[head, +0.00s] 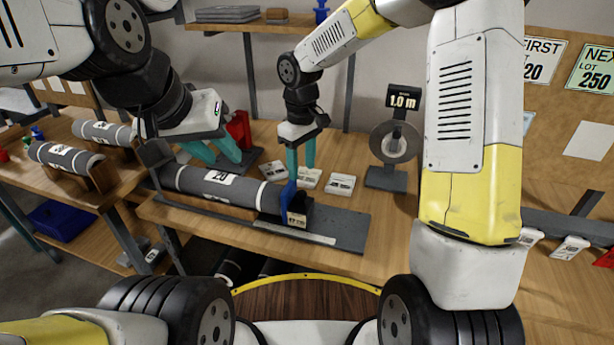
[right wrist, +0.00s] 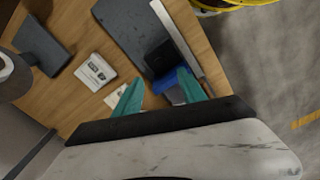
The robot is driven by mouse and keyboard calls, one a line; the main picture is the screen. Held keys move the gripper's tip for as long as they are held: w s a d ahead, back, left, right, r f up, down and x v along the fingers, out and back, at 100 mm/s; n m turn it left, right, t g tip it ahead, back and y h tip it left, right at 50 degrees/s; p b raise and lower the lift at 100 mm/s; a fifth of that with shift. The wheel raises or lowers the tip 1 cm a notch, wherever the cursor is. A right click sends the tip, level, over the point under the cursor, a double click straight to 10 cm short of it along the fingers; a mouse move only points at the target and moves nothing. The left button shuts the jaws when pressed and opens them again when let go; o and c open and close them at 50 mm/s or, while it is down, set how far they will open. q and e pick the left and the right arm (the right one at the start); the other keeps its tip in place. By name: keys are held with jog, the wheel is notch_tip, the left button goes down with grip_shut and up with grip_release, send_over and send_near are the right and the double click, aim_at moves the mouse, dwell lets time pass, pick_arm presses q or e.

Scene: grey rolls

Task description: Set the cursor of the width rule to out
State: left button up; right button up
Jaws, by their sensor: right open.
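The width rule is a pale strip (head: 295,232) along the front of a dark grey plate (head: 345,232). A blue cursor (head: 287,203) with a small label stands at the right end of the grey roll (head: 225,187) numbered 20. What the label says is too small to read. My right gripper (head: 301,166) is open above and behind the cursor. In the right wrist view the blue cursor (right wrist: 178,84) shows near the right fingertip, beside a dark block (right wrist: 160,57). My left gripper (head: 216,158) has its fingers apart behind the roll, with nothing seen between them.
White cards (head: 341,184) lie behind the plate. A tape stand (head: 395,142) with a 1.0 m sign stands to the right. More grey rolls (head: 65,160) lie in cradles at the left. A red object (head: 239,129) stands behind my left gripper. The table's front strip is clear.

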aim_at(302, 193)
notch_tip(302, 193, down, 8)
jog(key=shift+f, duration=0.1)
dwell(0.4)
grip_shut()
dwell(1.3)
